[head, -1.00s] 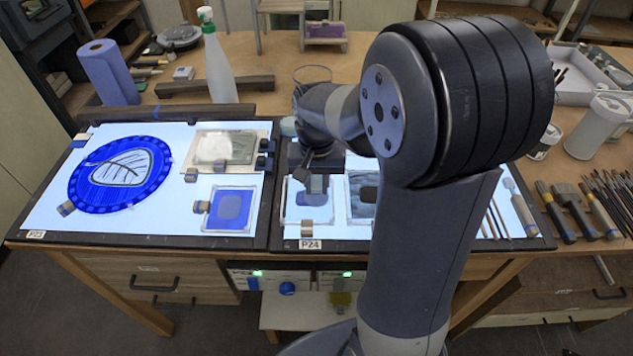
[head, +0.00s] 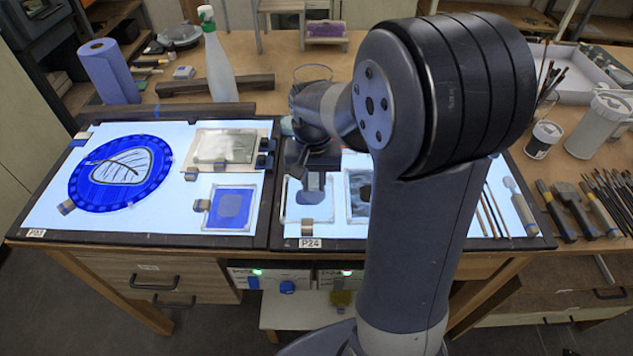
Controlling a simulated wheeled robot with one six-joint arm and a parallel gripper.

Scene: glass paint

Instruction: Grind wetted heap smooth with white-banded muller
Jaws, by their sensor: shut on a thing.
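My gripper (head: 312,156) is past my forearm, low over the top of the right light panel. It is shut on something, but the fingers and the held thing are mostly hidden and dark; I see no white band. Below it lies a small glass slab (head: 292,212) with a grey patch (head: 311,181). Beside it is another slab with a dark patch (head: 364,192), partly behind my arm. On the left panel (head: 60,195), a slab with a pale, whitish patch (head: 226,146) lies above a slab with a blue patch (head: 233,206). I cannot tell which patch is wet.
A blue round glass piece with a leaf drawing (head: 121,174) fills much of the left panel. A white spray bottle (head: 218,66), a paper roll (head: 109,72) and a dark bar (head: 215,85) stand behind. Brushes and tools (head: 585,208) lie at the right.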

